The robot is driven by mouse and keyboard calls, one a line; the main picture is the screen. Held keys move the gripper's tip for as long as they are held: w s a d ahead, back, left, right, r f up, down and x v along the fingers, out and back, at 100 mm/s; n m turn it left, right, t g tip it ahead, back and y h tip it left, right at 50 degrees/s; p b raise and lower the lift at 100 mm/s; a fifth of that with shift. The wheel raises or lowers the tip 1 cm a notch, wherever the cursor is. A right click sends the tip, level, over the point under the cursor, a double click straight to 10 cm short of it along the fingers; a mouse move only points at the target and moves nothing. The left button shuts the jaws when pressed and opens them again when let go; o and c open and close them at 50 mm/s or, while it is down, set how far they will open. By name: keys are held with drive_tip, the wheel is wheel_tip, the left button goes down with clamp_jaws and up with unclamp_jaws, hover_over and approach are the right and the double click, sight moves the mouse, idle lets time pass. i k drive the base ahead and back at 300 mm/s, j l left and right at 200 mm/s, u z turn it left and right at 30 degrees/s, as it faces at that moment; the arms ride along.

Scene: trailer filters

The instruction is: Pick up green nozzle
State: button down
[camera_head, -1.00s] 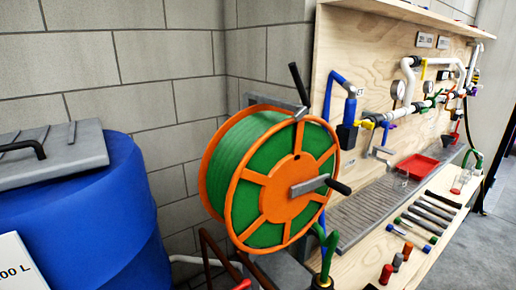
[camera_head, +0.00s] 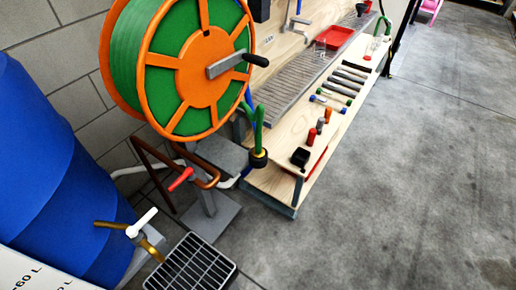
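I cannot tell for certain which thing is the green nozzle. A green hose end (camera_head: 259,125) with a dark, yellow-banded tip (camera_head: 258,158) hangs beside the hose reel, at the left end of the wooden bench (camera_head: 268,179). Small rods with green and blue ends (camera_head: 332,106) lie on the bench. A green curved piece (camera_head: 384,24) stands at the bench's far end. My gripper is not in view.
An orange and green hose reel (camera_head: 197,74) stands left of the bench. A blue tank (camera_head: 40,165) with a white-handled tap (camera_head: 141,222) is at left. A drain grate (camera_head: 190,266) lies on the floor. Short red, grey and orange cylinders (camera_head: 320,125) stand on the bench. Concrete floor (camera_head: 400,200) at right is clear.

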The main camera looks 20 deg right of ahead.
sight(257, 153)
drive_tip(key=i+j+z, duration=0.25)
drive_tip(key=j+z, duration=0.25)
drive_tip(key=i+j+z, duration=0.25)
drive_tip(key=j, duration=0.15)
drive_tip(key=k+l, duration=0.05)
drive_tip(key=k, duration=0.05)
